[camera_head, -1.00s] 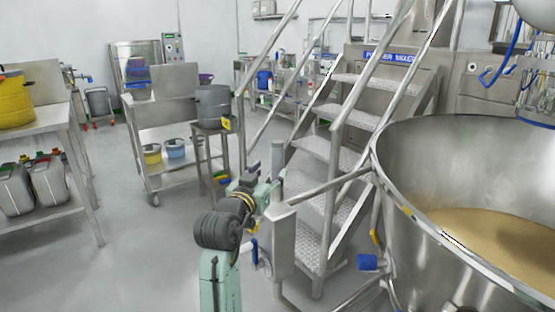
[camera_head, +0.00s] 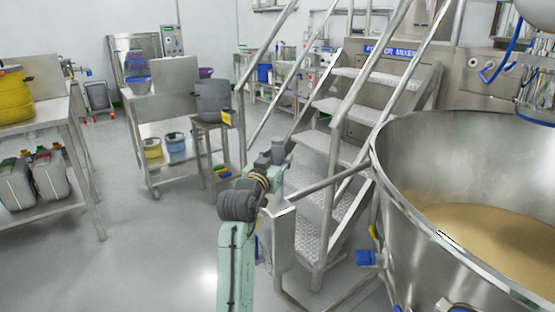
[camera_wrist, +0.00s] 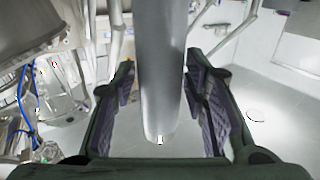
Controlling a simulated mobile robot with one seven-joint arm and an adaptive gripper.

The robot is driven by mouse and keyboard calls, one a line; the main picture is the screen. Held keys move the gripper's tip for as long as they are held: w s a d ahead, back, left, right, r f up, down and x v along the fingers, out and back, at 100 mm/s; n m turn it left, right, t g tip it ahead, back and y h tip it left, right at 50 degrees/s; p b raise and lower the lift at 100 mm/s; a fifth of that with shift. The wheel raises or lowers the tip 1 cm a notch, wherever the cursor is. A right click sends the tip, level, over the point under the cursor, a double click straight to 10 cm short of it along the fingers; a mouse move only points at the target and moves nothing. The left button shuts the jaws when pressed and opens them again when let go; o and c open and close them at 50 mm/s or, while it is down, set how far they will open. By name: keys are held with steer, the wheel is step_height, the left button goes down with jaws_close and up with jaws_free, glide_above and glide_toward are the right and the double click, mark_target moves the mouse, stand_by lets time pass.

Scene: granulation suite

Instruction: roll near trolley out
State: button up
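The near trolley is a large steel bowl (camera_head: 385,190) on a wheeled frame at the right, holding tan powder (camera_head: 500,240). A blue caster part (camera_head: 367,258) shows at its lower left. A steel bar (camera_head: 325,183) runs left from it to a flat upright post (camera_head: 281,240). My gripper (camera_head: 272,158) is at the left end of this bar, partly hidden by my wrist. In the wrist view my open gripper (camera_wrist: 162,72) has a round grey bar (camera_wrist: 162,50) between its dark padded fingers, with gaps showing on both sides.
Steel steps (camera_head: 335,150) with handrails stand just behind the bar. A steel cart (camera_head: 180,100) with buckets, a stool (camera_head: 210,124) under a grey pot (camera_head: 212,100), and a left table (camera_head: 50,112) stand further back. The grey floor (camera_head: 150,240) at front left is clear.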

jaws_close()
stand_by(0.6)
